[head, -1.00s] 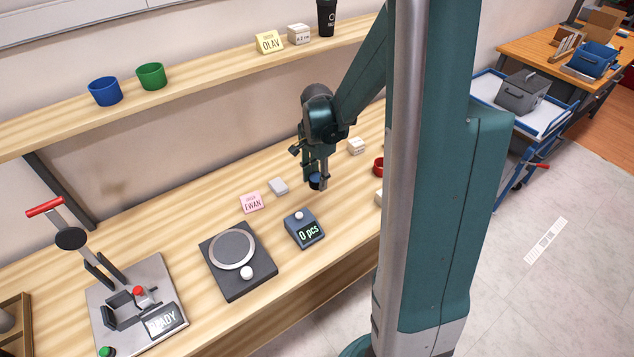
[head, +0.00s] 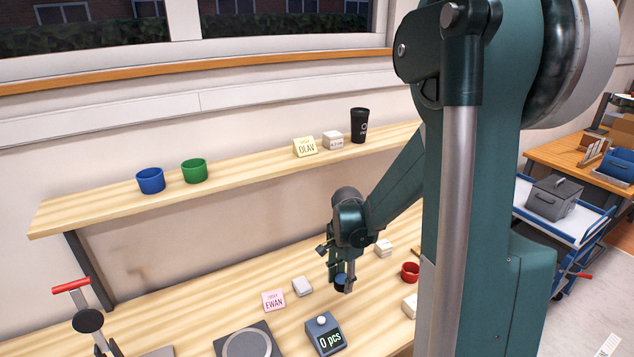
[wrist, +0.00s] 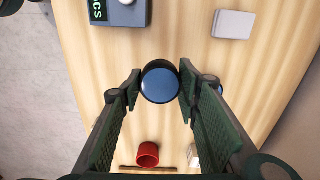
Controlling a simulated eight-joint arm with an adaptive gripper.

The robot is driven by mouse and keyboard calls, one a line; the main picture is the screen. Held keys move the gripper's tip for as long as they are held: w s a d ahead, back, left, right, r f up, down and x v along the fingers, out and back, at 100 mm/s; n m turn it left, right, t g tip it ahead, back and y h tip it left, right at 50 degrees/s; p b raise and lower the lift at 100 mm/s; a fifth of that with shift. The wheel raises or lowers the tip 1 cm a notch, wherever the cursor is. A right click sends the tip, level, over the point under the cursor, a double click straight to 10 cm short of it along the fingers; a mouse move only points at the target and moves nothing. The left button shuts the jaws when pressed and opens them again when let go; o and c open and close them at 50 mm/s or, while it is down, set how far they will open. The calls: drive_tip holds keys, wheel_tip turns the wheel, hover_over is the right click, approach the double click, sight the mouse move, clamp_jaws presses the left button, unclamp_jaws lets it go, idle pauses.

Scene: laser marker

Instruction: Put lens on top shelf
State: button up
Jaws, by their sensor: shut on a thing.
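The lens is a round disc with a dark rim and blue glass. It shows between my fingertips in the wrist view (wrist: 160,82) and, small, under my gripper in the head view (head: 341,281). My gripper (head: 342,284) points down and is shut on the lens, above the workbench, to the right of the pink EWAN card (head: 273,301) and a pale box (head: 302,286). The top shelf (head: 245,176) is a long wooden board on the wall, higher and farther back than my gripper.
On the shelf stand a blue cup (head: 150,181), a green cup (head: 194,171), a yellow OLAV card (head: 305,147), a white box (head: 333,139) and a black tumbler (head: 359,126). The shelf is bare between green cup and card. A counter (head: 325,334) and red cup (head: 410,272) are on the bench.

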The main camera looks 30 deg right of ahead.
wheel_tip(320, 180, up, 51)
drive_tip(key=p, duration=1.7)
hover_over(233, 169)
wheel_tip(233, 169, down, 4)
drive_tip(key=shift+s+f+y, duration=0.1)
drive_tip(key=shift+f+y, duration=0.3)
drive_tip(key=shift+f, duration=0.1)
drive_tip(key=shift+f, duration=2.9)
drive_tip(key=shift+f, duration=0.15)
